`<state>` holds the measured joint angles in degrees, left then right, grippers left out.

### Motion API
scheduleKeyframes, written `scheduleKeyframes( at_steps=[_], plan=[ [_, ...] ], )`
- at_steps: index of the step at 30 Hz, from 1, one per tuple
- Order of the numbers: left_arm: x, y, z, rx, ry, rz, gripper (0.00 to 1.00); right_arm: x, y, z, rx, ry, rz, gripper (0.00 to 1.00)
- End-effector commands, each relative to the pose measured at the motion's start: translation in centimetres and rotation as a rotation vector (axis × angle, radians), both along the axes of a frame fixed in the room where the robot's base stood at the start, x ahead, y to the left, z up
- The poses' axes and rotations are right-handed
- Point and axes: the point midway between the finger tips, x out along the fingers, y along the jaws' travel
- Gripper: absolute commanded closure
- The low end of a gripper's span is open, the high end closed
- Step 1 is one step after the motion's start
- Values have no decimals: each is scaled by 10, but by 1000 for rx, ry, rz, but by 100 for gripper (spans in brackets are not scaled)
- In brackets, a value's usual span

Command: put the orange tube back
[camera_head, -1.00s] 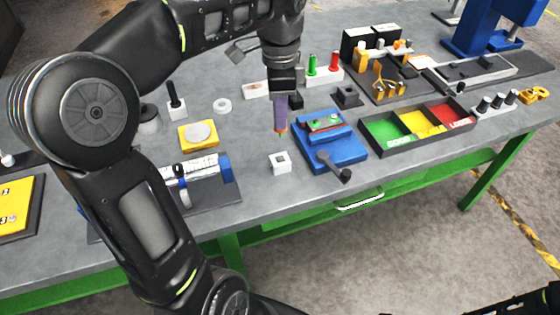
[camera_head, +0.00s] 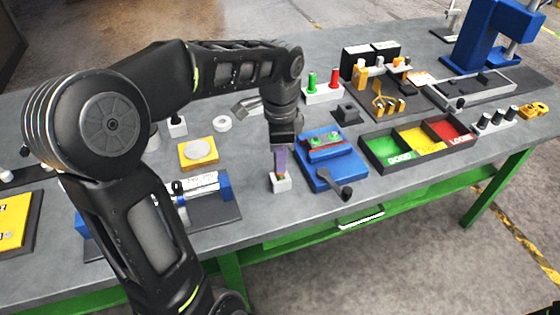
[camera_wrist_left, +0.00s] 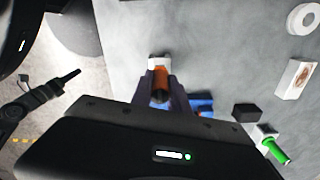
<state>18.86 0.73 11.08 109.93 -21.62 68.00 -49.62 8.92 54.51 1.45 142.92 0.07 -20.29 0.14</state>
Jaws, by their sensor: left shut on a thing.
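My left gripper (camera_head: 279,161) is shut on the orange tube (camera_head: 281,177), its fingers pointing down. Only the tube's lower part shows below the fingers. The tube also shows between the fingers in the left wrist view (camera_wrist_left: 160,88). Its lower end is at the top of the small white block (camera_head: 281,185), which had a square opening. I cannot tell whether the end is inside the opening or just above it. The block shows partly behind the tube in the left wrist view (camera_wrist_left: 158,62). A dark arm, likely my right, is at left there; its jaws are unclear.
A blue fixture (camera_head: 342,170) with a black-knobbed lever stands just right of the block. A roller fixture (camera_head: 200,184) and a yellow block (camera_head: 198,153) are at left. A three-coloured tray (camera_head: 375,161) is farther right. The table's front edge is close.

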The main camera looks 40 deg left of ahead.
Motion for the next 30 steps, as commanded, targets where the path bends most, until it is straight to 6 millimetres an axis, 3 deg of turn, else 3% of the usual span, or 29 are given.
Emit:
scheduleKeyframes(
  at_steps=[4, 16, 17, 18, 24, 30],
  plan=[
    [0, 0, -15, -1, 2, 0, 100, 0, 0, 2, -1, 0, 0, 62],
    [0, 0, -21, -1, -1, -1, 100, 0, 0, -2, 0, 0, 0, 62],
    [0, 0, -21, -1, -1, -1, 79, 0, 0, -2, 0, 0, 0, 62],
    [0, 0, -20, -1, -1, -1, 75, 0, 0, -1, 0, 0, 0, 62],
    [0, 0, -20, -1, -1, 0, 59, 0, 0, -1, 0, 0, 0, 62],
    [0, 0, -20, -1, -1, 0, 58, 0, 0, -1, 0, 0, 0, 62]
  ],
)
